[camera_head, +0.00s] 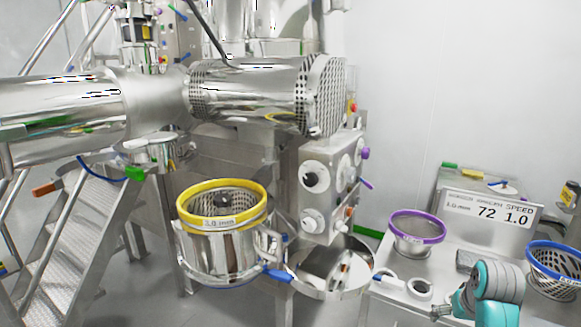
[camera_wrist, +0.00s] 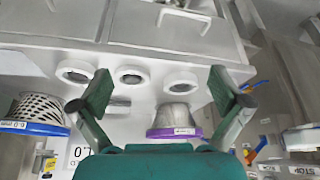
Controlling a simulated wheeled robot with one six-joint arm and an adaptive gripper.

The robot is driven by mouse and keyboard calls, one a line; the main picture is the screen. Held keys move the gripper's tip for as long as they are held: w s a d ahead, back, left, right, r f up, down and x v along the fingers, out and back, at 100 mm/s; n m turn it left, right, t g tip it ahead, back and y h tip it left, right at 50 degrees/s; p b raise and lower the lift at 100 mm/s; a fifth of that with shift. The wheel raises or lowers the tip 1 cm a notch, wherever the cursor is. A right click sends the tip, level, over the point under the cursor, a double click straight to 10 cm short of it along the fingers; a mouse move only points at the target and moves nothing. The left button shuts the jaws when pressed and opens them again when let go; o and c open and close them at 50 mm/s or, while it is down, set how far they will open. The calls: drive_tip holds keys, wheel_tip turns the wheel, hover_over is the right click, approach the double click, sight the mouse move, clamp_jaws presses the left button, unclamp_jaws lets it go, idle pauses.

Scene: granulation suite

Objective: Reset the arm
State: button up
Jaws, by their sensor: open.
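In the wrist view my gripper (camera_wrist: 162,90) is open, its two teal and grey fingers spread wide with nothing between them. A purple-rimmed sieve (camera_wrist: 174,128) shows just beyond and between the fingers, apart from them. In the head view part of my teal and grey arm (camera_head: 496,288) is at the lower right, over the front of the steel table (camera_head: 385,309). My fingertips cannot be made out clearly there.
The purple-rimmed sieve (camera_head: 417,232) and a blue-rimmed basket (camera_head: 556,270) stand on the table by a sign (camera_head: 490,209) reading 72 and 1.0. A yellow-rimmed sieve (camera_head: 222,203) sits on the machine. Steps (camera_head: 75,235) stand left.

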drive_tip(key=s+a+f+t, duration=0.1)
drive_tip(key=s+a+f, duration=0.3)
drive_tip(key=f, duration=0.2)
drive_tip(key=s+a+f+n+t, duration=0.1)
drive_tip(key=s+a+f, duration=0.3)
drive_tip(key=f, duration=0.3)
drive_tip(key=s+a+f+t, duration=0.2)
drive_tip(key=s+a+f, duration=0.2)
drive_tip(key=a+f, duration=0.15)
drive_tip(key=s+a+f+n+t, duration=0.15)
drive_tip(key=s+a, duration=0.45)
drive_tip(key=s, duration=0.7)
drive_tip(key=s+a+r+t, duration=0.2)
drive_tip(key=s+r, duration=0.5)
drive_tip(key=s, duration=0.4)
drive_tip(key=s+a+r+n+t+y, duration=0.1)
drive_tip(key=s+a+r+t, duration=0.2)
drive_tip(key=s+r, duration=0.5)
drive_tip(key=s, duration=0.2)
drive_tip(key=shift+s+a, duration=0.25)
drive_tip(key=shift+s, duration=0.1)
